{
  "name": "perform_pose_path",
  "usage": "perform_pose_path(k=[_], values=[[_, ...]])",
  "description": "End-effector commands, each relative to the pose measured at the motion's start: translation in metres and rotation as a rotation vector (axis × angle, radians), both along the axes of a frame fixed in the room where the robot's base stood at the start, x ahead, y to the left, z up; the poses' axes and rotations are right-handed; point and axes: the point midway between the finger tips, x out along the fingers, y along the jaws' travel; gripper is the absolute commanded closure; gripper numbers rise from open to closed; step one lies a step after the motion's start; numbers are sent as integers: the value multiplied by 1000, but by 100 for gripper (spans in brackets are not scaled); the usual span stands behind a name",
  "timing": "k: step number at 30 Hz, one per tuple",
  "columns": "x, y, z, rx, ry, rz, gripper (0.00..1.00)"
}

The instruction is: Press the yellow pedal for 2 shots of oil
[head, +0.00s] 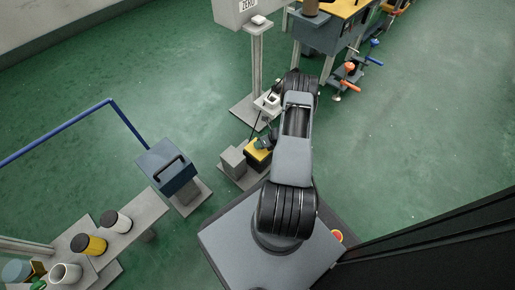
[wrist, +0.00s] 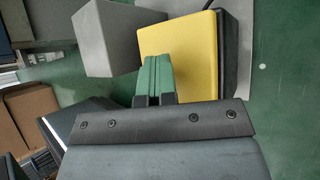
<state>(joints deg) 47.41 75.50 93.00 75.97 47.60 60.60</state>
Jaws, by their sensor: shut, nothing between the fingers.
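The yellow pedal (head: 258,152) sits low near the floor, just left of my arm in the head view. It has a dark body at its side. In the wrist view the yellow pedal (wrist: 182,50) fills the upper middle. My gripper (wrist: 153,62) has green fingertips, closed together with nothing between them. The fingertips overlap the lower left part of the pedal's yellow face in the wrist view. I cannot tell whether they touch it. In the head view my gripper (head: 264,144) is small and partly hidden by the arm.
A grey block (head: 233,161) stands directly left of the pedal; it also shows in the wrist view (wrist: 103,38). A dark blue-grey box (head: 167,167) on a post stands farther left. A bench (head: 128,222) with several canisters is at lower left. Green floor is open at right.

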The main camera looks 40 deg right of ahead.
Motion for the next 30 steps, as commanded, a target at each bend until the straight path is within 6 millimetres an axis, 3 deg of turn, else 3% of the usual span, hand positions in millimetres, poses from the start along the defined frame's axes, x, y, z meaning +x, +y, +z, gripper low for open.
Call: perform_pose_path(k=[10, 22, 30], values=[[-1, 1, 2, 0, 2, 0, 100], [-1, 0, 22, 0, 1, 1, 100], [0, 0, 24, 0, 1, 0, 100]])
